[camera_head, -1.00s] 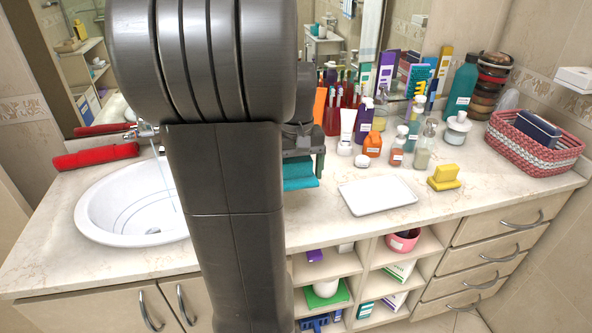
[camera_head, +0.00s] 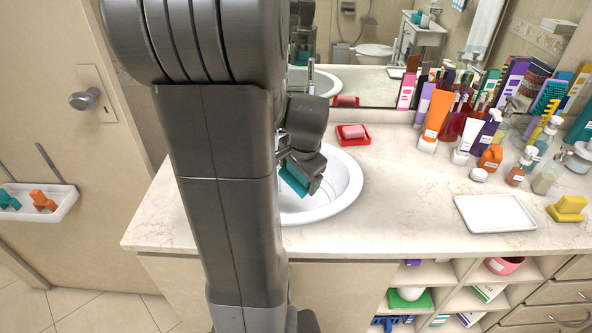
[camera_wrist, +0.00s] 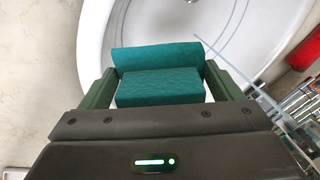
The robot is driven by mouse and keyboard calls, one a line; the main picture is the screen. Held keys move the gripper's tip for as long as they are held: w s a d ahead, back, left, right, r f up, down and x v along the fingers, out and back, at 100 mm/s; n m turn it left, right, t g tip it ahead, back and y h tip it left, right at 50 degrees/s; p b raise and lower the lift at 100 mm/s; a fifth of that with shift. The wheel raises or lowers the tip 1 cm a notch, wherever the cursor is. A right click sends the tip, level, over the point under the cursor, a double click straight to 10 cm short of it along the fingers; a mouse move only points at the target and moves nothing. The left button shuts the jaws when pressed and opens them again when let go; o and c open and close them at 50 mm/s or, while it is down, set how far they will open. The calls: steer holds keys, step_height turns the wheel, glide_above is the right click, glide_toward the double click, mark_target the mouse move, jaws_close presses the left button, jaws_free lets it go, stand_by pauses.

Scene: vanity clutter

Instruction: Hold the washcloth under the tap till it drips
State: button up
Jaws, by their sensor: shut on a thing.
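The teal washcloth (camera_head: 293,179) is held folded in my gripper (camera_head: 307,172), over the white sink (camera_head: 346,190). In the wrist view the washcloth (camera_wrist: 158,86) sits between the two green fingers, with the sink bowl (camera_wrist: 185,18) beyond and below it. A thin pale line that looks like running water (camera_wrist: 226,64) passes to the right of the cloth. I cannot tell whether it touches the cloth. The tap is not clearly seen in the head view; my arm covers part of the sink. I see no drips from the cloth.
A red dish with pink soap (camera_head: 352,133) stands behind the sink's right side. A white tray (camera_head: 495,214), a yellow block (camera_head: 568,208) and many bottles and tubes stand to the right. The counter (camera_head: 405,200) between sink and tray is clear.

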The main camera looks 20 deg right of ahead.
steer(key=w+f+b, duration=0.7)
steer(key=w+f, duration=0.4)
steer(key=w, duration=0.1)
steer(key=shift+w+a+f, duration=0.25)
steer(key=shift+w+f, duration=0.05)
steer(key=shift+w, duration=0.05)
steer(key=shift+d, duration=0.15)
stand_by(0.6)
steer(key=shift+d, duration=0.5)
steer(key=shift+a, duration=0.2)
steer(key=shift+a, duration=0.45)
steer(key=shift+d, duration=0.15)
steer(key=shift+d, duration=0.45)
